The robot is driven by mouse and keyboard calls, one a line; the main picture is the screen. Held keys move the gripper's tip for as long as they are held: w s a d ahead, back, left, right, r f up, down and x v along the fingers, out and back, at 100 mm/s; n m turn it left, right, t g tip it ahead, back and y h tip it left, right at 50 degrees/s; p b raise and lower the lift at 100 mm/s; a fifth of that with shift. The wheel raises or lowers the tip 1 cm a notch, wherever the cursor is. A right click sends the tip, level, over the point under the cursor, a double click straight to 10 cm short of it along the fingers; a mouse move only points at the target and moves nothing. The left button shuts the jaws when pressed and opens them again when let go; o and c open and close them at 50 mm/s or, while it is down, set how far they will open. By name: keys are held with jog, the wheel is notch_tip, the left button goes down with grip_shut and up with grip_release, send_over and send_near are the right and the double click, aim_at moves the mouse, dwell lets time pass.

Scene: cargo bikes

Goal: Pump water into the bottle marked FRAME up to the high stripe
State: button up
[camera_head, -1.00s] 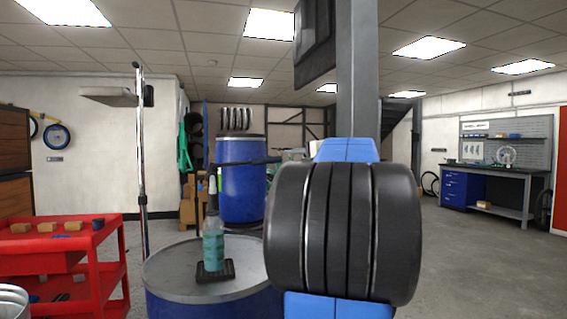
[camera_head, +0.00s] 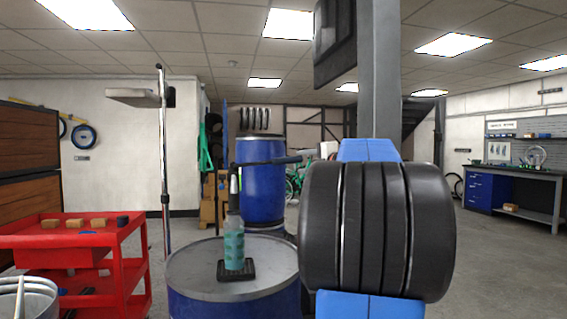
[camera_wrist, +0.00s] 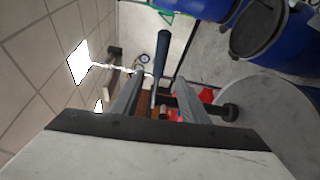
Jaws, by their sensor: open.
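A teal see-through bottle (camera_head: 234,247) stands upright on a black tray (camera_head: 236,278) on a grey drum lid (camera_head: 190,268). A dark pump spout (camera_head: 234,185) sits over its neck. No marking, stripe or water level can be made out. A dark bar-shaped lever (camera_head: 272,161) extends right from above the spout toward my arm. In the wrist view my gripper (camera_wrist: 156,92) is open, with a dark rod (camera_wrist: 162,58), seemingly the lever, between its fingers. Contact cannot be told. In the head view my arm hides the gripper's fingers.
A blue drum (camera_head: 262,185) stands behind the bottle. A red trolley (camera_head: 110,262) with small boxes is at left, with a metal bucket (camera_head: 28,296) in front.

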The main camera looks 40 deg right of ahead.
aim_at(268, 163)
jog(key=w+d, duration=0.2)
jog(key=w, duration=1.4)
jog(key=shift+w+d+f, duration=0.25)
jog(key=shift+w+d, duration=0.05)
jog(key=shift+w, duration=0.05)
grip_shut()
jog(key=shift+f, duration=0.15)
